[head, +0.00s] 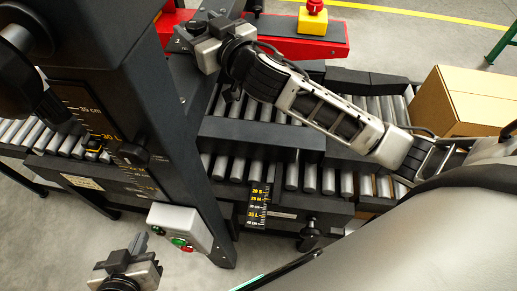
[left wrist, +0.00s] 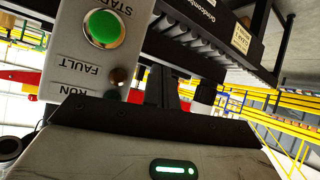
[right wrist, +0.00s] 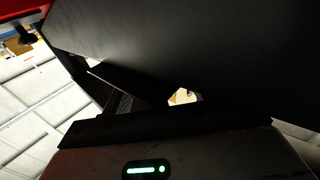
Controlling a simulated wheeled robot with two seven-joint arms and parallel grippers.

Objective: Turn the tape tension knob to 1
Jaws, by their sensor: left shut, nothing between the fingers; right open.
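The tape tension knob cannot be made out clearly. A dark plate with small white marks (head: 178,44) shows at the top of the machine's black column, partly hidden by my right gripper (head: 196,36). My right gripper is open at this plate; whether it touches a knob cannot be told. In the right wrist view a large dark surface (right wrist: 180,45) fills most of the picture, and no knob shows. My left gripper (head: 140,246) is shut and empty at the bottom left, below the control box (head: 180,231). In the left wrist view its fingers (left wrist: 172,90) are together.
The control box shows a green START button (left wrist: 104,28) and FAULT and RUN labels. The black column (head: 165,110) stands between my grippers. A roller conveyor (head: 310,178) runs behind, with a cardboard box (head: 465,100) at right. A red unit (head: 300,35) carries an emergency stop (head: 313,15).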

